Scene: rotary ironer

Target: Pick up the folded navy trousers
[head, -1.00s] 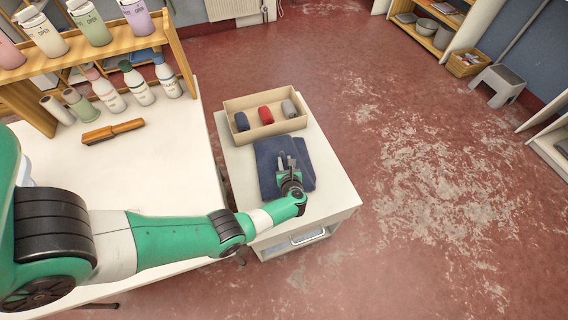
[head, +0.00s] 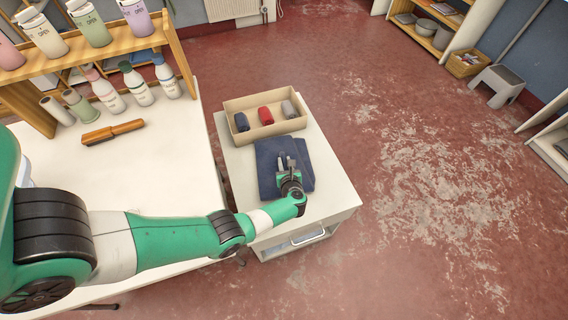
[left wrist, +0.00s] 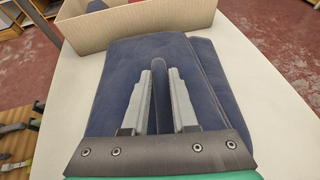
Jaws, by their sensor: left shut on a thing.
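The folded navy trousers (head: 269,158) lie flat on the white cabinet top, in front of a shallow box. In the left wrist view the trousers (left wrist: 112,85) fill the middle. My left gripper (head: 287,160) is over the trousers, fingers pointing toward the box. In the left wrist view the left gripper (left wrist: 160,85) is shut on a raised fold of navy cloth between its two fingers. The trousers still rest on the cabinet top. My right gripper is not in view.
The cardboard box (head: 246,105) with dark, red and grey rolled items stands behind the trousers on the white cabinet (head: 335,190). A white table (head: 150,170) with a wooden-handled brush (head: 113,131) and several bottles is at the left. Open red floor lies to the right.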

